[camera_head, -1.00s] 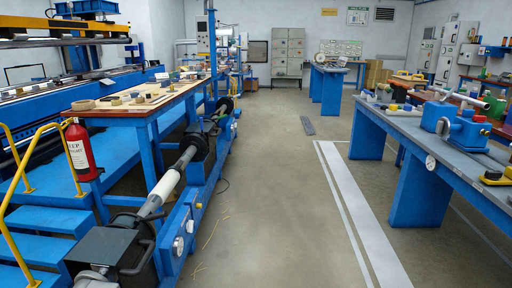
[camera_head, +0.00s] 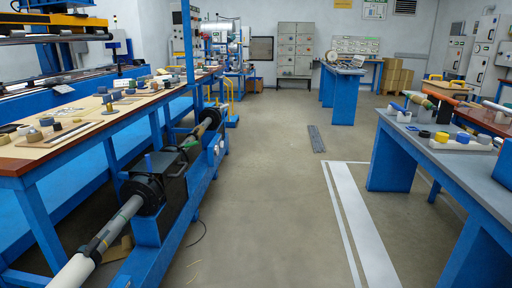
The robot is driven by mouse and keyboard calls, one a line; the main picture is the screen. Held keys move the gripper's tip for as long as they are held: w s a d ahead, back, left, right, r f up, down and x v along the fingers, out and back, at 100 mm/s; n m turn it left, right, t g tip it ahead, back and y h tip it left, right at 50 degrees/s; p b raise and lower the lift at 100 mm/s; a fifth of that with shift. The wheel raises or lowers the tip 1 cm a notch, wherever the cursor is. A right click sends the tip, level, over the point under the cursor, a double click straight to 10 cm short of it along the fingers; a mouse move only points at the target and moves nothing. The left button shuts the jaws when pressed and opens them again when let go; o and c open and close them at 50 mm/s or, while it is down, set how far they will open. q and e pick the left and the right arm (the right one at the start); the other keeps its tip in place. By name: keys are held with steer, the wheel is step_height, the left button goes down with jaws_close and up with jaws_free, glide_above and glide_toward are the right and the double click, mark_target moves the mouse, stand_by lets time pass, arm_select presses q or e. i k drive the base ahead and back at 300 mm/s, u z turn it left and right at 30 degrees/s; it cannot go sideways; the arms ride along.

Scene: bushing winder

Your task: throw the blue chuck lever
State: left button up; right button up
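A small upright blue lever (camera_head: 149,163) stands at the black round chuck (camera_head: 143,192) on the winder, left of centre. It looks like the chuck lever, but it is small at this distance. A grey-white shaft (camera_head: 104,238) runs from the chuck toward the lower left. Neither of my grippers shows in this view.
A blue-legged table (camera_head: 75,119) with rolls and small parts stands along the left. A grey-topped blue bench (camera_head: 410,137) stands at the right. The floor (camera_head: 265,200) between is open, with a dark flat strip (camera_head: 316,138) lying on it. Cabinets (camera_head: 295,57) stand at the back.

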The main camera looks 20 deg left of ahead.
mark_target(148, 159)
steer(key=u, duration=0.15)
steer(key=i, duration=2.45)
steer(key=u, duration=1.7)
steer(key=i, duration=1.2)
steer(key=u, duration=1.35)
steer(key=i, duration=0.3)
steer(key=u, duration=0.2)
